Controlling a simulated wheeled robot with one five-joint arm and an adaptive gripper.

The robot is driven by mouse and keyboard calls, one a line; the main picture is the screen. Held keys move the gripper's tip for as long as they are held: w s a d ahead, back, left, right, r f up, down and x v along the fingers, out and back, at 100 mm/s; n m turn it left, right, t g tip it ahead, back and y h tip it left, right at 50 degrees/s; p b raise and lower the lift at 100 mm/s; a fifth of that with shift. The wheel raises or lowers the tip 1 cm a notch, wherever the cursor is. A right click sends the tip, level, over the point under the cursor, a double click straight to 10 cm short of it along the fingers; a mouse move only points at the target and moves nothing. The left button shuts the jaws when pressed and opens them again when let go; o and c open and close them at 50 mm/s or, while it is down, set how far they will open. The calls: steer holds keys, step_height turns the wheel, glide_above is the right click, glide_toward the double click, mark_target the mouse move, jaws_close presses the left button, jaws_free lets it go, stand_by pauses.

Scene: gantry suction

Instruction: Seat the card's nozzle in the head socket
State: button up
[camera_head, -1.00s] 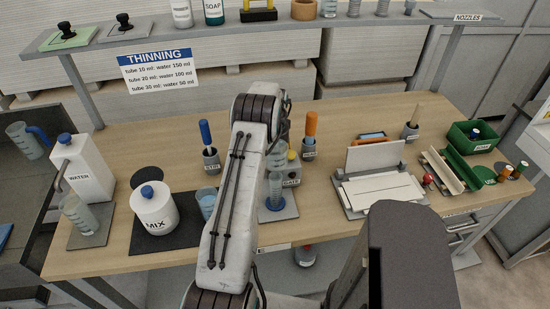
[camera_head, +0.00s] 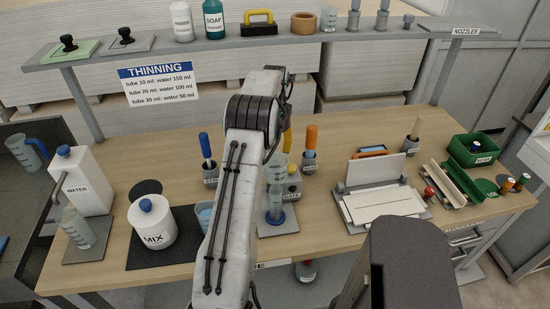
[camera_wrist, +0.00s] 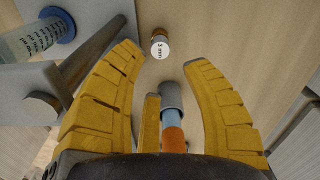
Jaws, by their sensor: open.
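My gripper (camera_wrist: 160,105) is open and empty, with yellow ribbed fingers in the wrist view. A small brown cylinder with a white top marked "3 mm" (camera_wrist: 160,46) stands beyond the fingertips. An orange-handled tool (camera_wrist: 173,140) in a grey holder shows between the fingers; it also shows in the head view (camera_head: 311,133). In the head view my arm hides most of the gripper; one yellow finger shows beside it. The only readable card is the THINNING sign (camera_head: 158,83), which lists tube and water amounts. I cannot pick out a head socket.
The MIX pot (camera_head: 152,222) and WATER container (camera_head: 82,182) are left. White panels (camera_head: 384,205), a green bin (camera_head: 487,150) and small coloured-top cylinders (camera_head: 507,184) are right. The NOZZLES shelf end (camera_head: 466,30) looks bare.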

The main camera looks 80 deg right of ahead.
steer(key=shift+r, duration=0.8)
